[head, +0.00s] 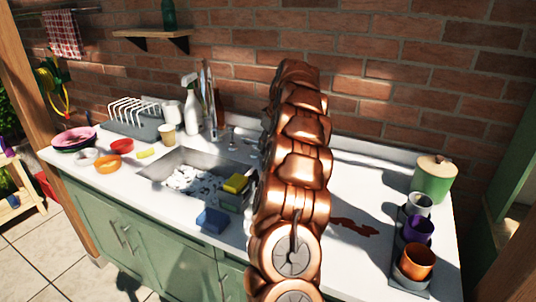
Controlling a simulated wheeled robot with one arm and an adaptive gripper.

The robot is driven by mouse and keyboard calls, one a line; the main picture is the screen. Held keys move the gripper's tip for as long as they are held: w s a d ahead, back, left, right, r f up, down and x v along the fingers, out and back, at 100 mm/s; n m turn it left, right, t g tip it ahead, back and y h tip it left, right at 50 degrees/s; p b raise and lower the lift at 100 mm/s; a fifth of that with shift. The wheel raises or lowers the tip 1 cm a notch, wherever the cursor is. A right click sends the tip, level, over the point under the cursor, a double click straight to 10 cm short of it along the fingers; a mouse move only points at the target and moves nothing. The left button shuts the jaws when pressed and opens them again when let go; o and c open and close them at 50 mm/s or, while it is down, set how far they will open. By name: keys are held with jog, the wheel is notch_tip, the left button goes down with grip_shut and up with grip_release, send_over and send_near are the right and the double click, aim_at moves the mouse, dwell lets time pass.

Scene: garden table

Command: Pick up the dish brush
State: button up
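I cannot make out a dish brush with certainty in the head view. My copper-coloured arm stands in front of the counter's middle and hides part of the counter and the area right of the sink. My gripper cannot be seen. The sink (153,172) is set into the white counter (340,180) and has white foam or dishes in it. A yellow sponge (236,183) lies at the sink's right front, and a blue block-like thing (212,220) is on the counter's front edge.
A spray bottle (193,108) and a dish rack (133,121) stand at the back left. Bowls and plates (74,137) are at the far left. Several cups on a dark tray (396,279) and a green lidded pot (433,184) are at the right.

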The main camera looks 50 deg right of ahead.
grip_shut()
dwell(0.5)
jog(key=shift+d+r+b, duration=0.1)
jog(key=shift+r+b, duration=0.3)
jog(key=shift+r, duration=3.2)
jog(key=shift+r+p, duration=0.55)
jog(key=shift+r, duration=0.9)
